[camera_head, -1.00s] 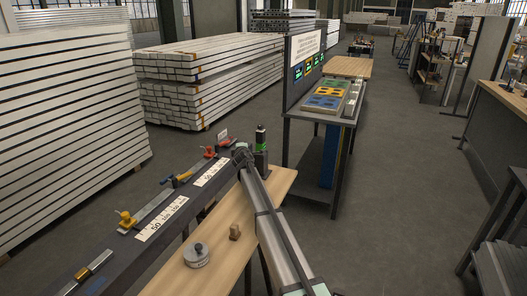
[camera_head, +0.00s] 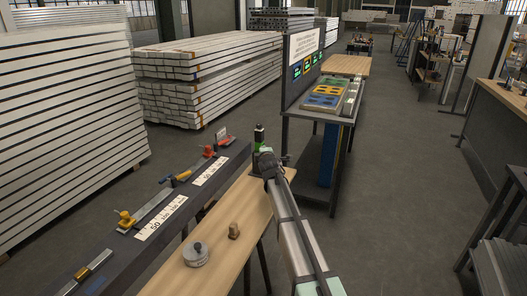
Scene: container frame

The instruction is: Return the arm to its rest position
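My arm reaches up from the bottom of the head view, its pale links running beside the right edge of the wooden bench (camera_head: 215,232). My gripper (camera_head: 267,160) is the dark part at the far end of the arm, near the bench's far end. It is small and partly hidden by the arm, so its fingers cannot be made out. A black and green upright object (camera_head: 258,139) stands just beyond it; I cannot tell whether they touch.
A round grey weight (camera_head: 195,253) and a small brown block (camera_head: 234,230) sit on the bench. A dark rail (camera_head: 120,270) with yellow and red clamps lies left. A table (camera_head: 318,114) with a coloured tray stands ahead. Open floor (camera_head: 400,200) lies right.

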